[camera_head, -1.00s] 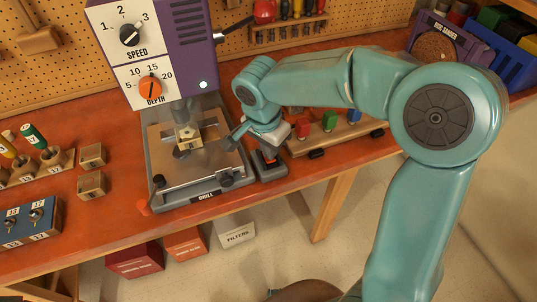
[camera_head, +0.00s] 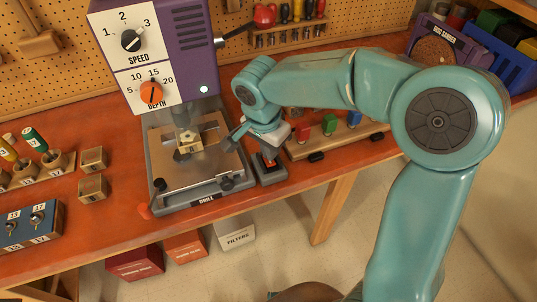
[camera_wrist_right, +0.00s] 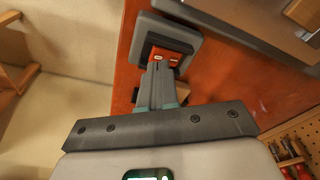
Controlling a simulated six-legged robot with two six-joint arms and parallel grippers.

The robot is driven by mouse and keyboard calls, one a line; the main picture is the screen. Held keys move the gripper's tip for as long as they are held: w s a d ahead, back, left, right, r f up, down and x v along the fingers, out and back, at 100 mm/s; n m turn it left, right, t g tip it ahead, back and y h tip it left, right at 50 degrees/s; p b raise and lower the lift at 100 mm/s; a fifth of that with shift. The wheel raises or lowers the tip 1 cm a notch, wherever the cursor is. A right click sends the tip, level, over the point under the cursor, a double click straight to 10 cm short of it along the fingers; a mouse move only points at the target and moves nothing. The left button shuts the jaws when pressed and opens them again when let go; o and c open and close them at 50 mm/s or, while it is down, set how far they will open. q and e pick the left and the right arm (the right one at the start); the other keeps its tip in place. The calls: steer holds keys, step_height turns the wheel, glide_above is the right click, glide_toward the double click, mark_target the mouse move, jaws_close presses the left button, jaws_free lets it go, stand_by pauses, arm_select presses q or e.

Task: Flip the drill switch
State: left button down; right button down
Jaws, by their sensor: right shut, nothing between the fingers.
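The drill switch (camera_head: 269,165) is a small grey box with a red rocker, on the bench at the right of the drill base. In the right wrist view its red rocker (camera_wrist_right: 172,58) shows at the fingertips. My right gripper (camera_head: 266,151) is above the switch, pointing down, and partly hides it. In the wrist view its shut, empty fingers (camera_wrist_right: 158,68) overlap the rocker's near edge; I cannot tell whether they touch. The drill (camera_head: 207,68) is purple and white, with a lit pale green lamp (camera_head: 204,89). My left gripper is out of view.
A wooden block (camera_head: 188,149) sits at the drill's clamp on its base plate (camera_head: 190,176). A rack with coloured pieces (camera_head: 330,125) stands just right of the gripper. The disc sander (camera_head: 437,43) is farther right. Open floor lies before the bench.

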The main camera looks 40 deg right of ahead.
steer(key=shift+s+r+p, duration=0.1)
steer(key=shift+r+p, duration=1.5)
steer(key=shift+r, duration=1.05)
steer(key=shift+f, duration=0.1)
